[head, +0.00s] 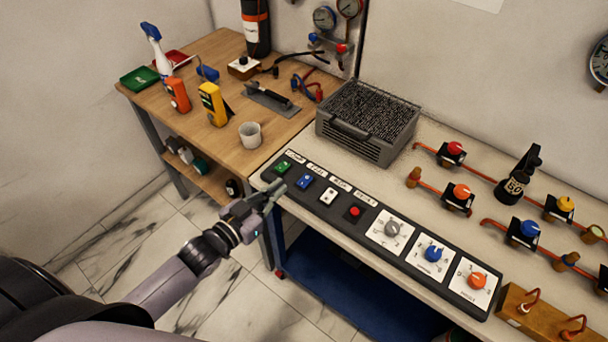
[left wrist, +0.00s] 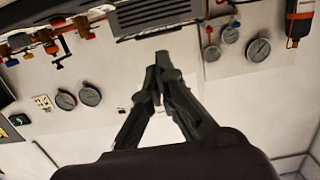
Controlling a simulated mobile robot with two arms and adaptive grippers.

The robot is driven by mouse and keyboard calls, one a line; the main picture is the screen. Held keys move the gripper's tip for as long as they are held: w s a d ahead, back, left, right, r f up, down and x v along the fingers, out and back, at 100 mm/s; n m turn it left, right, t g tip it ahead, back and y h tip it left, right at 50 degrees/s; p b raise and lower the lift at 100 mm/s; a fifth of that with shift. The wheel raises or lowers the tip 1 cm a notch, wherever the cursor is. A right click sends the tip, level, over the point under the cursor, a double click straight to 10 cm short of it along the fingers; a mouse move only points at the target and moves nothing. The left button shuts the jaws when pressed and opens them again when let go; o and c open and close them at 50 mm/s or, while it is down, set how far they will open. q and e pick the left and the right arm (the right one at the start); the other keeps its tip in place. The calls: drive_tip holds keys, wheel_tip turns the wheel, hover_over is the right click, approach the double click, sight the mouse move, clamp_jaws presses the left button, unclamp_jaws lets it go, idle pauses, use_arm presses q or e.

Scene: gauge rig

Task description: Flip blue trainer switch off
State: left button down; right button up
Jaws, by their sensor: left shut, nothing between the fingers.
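The blue switch (head: 305,181) sits on the black sloped control panel (head: 376,248) along the front of the right bench, between a green switch (head: 283,167) and a white one (head: 328,196). Whether it is on or off is too small to tell. My left gripper (head: 279,187) is shut and empty, just to the left of the blue switch near the panel's front edge. I cannot tell whether it touches the panel. In the left wrist view its closed fingers (left wrist: 157,78) point up past the wall; the blue switch does not show clearly there. My right gripper is not in view.
A red button (head: 354,211) and grey (head: 392,229), blue (head: 433,254) and orange (head: 477,281) knobs continue along the panel. A grey wire-topped box (head: 368,120) stands behind it. Open floor lies in front.

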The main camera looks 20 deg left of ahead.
use_arm(q)
drive_tip(key=p, duration=0.3)
hover_over(304, 185)
drive_tip(key=shift+s+a+f, duration=0.1)
drive_tip(key=shift+s+f, duration=0.1)
drive_tip(key=shift+f, duration=0.25)
wheel_tip(304, 185, down, 3)
drive_tip(key=shift+w+r, duration=0.1)
drive_tip(key=shift+w, duration=0.05)
drive_tip(key=shift+f, duration=0.8)
